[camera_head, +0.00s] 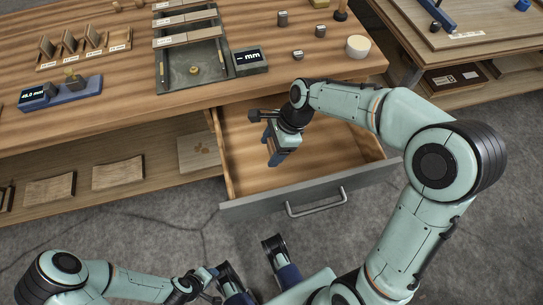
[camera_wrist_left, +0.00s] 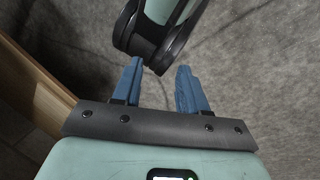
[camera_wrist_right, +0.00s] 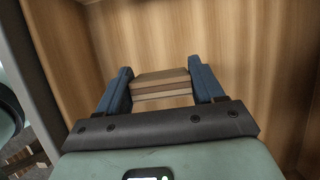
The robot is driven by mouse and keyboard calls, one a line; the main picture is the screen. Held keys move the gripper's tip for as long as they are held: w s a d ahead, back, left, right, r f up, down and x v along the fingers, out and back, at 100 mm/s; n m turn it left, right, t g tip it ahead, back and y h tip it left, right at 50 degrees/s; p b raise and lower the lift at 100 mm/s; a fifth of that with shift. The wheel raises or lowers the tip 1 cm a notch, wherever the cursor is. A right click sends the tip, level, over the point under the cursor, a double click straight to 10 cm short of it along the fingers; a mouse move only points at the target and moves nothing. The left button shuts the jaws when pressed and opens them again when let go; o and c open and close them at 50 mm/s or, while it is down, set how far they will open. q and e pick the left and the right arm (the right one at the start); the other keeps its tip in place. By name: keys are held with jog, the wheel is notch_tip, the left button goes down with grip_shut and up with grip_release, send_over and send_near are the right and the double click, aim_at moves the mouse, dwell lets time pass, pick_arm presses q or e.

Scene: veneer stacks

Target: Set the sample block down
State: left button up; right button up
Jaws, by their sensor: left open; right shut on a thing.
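The sample block (camera_wrist_right: 162,84), a small wooden block with light and dark layers, shows between the fingers of my right gripper (camera_wrist_right: 162,90). My right gripper (camera_head: 270,149) is shut on it, inside the open drawer (camera_head: 238,160). In the head view the gripper hides the block. I cannot tell whether the block touches the drawer floor. My left gripper (camera_wrist_left: 157,85) is open and empty, low over the grey floor, away from the drawer.
The wooden bench (camera_head: 120,90) holds a dark tray with veneer strips (camera_head: 190,66), a display reading "mm" (camera_head: 250,60), a blue gauge (camera_head: 62,92) and several small blocks. The drawer's grey front (camera_head: 250,208) has a handle (camera_head: 316,205). Bare drawer floor surrounds the gripper.

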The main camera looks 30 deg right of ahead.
pick_arm(q)
jog(key=w+f, duration=0.1)
jog(key=w+a+f+t+b, duration=0.1)
jog(key=shift+w+a, duration=0.15)
jog(key=shift+w, duration=0.15)
pick_arm(e)
notch_tip(320, 180, down, 5)
jog(key=shift+f, duration=0.1)
jog(key=o, duration=1)
jog(key=shift+f, duration=0.1)
pick_arm(q)
jog(key=s+d+r+g+p, duration=0.1)
jog(key=s+d+r+p, duration=0.1)
jog(key=s+r+p, duration=0.1)
jog(key=shift+s+d+r+g, duration=0.35)
jog(key=shift+s+r, duration=0.25)
jog(key=shift+s, duration=0.65)
pick_arm(e)
jog(key=v, duration=1.2)
